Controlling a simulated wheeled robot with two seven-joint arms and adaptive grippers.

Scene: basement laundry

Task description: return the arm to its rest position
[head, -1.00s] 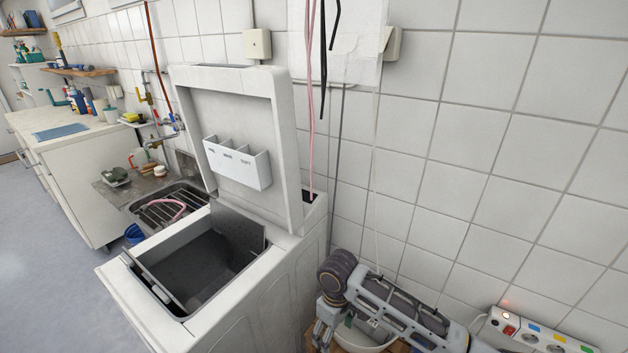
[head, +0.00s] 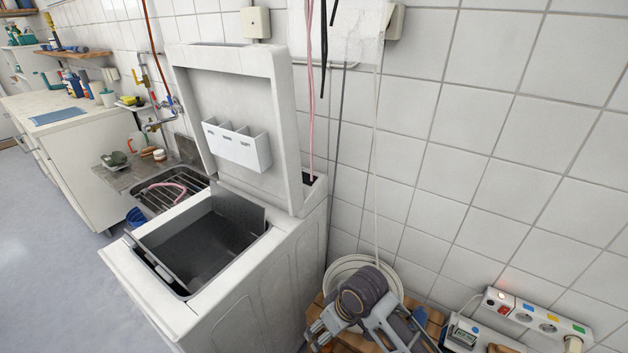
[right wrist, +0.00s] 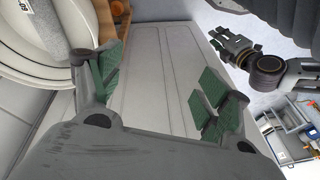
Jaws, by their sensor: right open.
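My right gripper (head: 322,328) is in the lower middle of the head view, beside the right side of the washing machine (head: 255,297). In the right wrist view its two green-padded fingers (right wrist: 160,88) are spread wide, with nothing between them. The machine's pale side panel lies beyond them. My right arm bends at a dark joint in front of a white basin (head: 398,283) and partly hides it. My left gripper (right wrist: 238,48) shows small at the upper right of the right wrist view; its opening is hard to make out. It is outside the head view.
The machine's lid (head: 280,120) stands open. A wooden stool (head: 432,322) is under the basin. A power strip (head: 530,315) and a small meter (head: 462,333) are at the lower right. The tiled wall is close behind. Open floor (head: 50,240) lies left.

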